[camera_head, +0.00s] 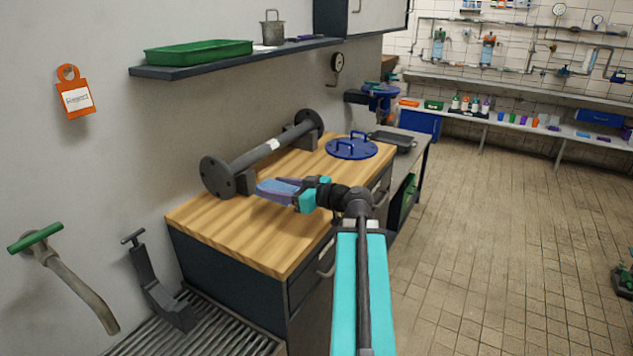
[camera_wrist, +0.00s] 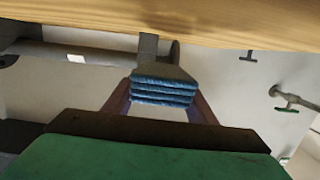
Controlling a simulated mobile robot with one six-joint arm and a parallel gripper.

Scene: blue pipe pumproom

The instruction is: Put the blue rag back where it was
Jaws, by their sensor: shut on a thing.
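The blue rag (camera_wrist: 163,88) is a folded stack of several layers in the wrist view. My gripper (camera_wrist: 162,104) is shut on it, with one finger on each side. In the head view my gripper (camera_head: 272,189) reaches over the wooden workbench top (camera_head: 255,238), in front of the dark flanged pipe. The rag (camera_head: 281,184) shows there as a blue patch at the fingers. It appears to be held above the wood; the exact gap cannot be told.
The flanged pipe (camera_head: 262,156) lies on supports along the bench's back. A blue lid with handles (camera_head: 352,148) and a dark tray (camera_head: 391,142) are farther back. A shelf (camera_head: 190,69) with a green tray (camera_head: 198,51) hangs above. The bench's front left is clear.

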